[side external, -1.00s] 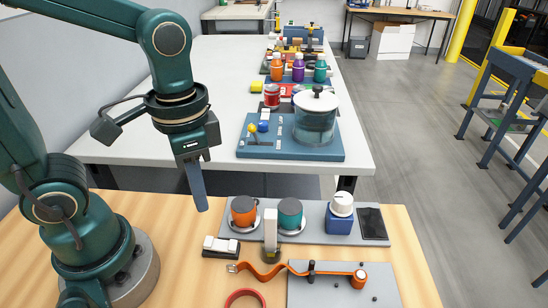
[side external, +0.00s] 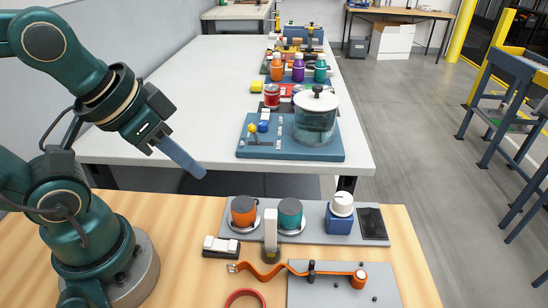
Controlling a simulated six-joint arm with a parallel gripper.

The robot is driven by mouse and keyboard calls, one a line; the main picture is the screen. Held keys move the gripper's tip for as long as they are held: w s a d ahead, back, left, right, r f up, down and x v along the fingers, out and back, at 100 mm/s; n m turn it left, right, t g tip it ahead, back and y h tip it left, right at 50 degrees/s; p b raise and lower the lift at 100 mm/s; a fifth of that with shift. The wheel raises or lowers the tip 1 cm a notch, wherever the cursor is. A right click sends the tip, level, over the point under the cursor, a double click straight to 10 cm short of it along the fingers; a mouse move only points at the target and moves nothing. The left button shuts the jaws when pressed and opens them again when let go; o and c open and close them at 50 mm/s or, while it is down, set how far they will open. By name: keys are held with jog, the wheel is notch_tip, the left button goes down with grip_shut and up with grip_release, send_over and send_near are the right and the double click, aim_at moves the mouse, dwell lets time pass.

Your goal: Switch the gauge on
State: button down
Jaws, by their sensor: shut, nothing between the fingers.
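My gripper (side external: 200,172) is shut and empty. Its long blue-grey fingers point down and to the right, in the air near the front edge of the white table. Below it on the wooden bench lies a small black and white rocker switch (side external: 221,246). A blue box with a white round knob (side external: 340,214) stands on a grey plate further right, with a flat dark panel (side external: 371,223) beside it. I cannot tell which of these is the gauge, and no lit display shows. My gripper touches none of them.
The grey plate (side external: 262,206) also bears an orange cup (side external: 243,211) and a teal cup (side external: 290,213). A white upright post (side external: 270,229) stands in front. An orange strap (side external: 270,276) and a red ring (side external: 245,298) lie nearer.

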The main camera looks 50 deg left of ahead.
aim_at(207, 240)
jog(key=d+m+g, duration=0.1)
jog(key=m+g, duration=0.1)
jog(key=m, duration=0.1)
jog(key=d+r+m+g, duration=0.1)
jog(key=m+g, duration=0.1)
jog(key=m, duration=0.1)
jog(key=w+d+m+g+y, duration=0.1)
jog(key=m+g, duration=0.1)
jog(key=m, duration=0.1)
jog(key=shift+d+r+g, duration=0.2)
jog(key=shift+g, duration=0.2)
jog(key=f, duration=0.4)
jog(key=s+a+f, duration=0.1)
jog(key=f, duration=0.9)
jog(key=shift+s+a, duration=0.2)
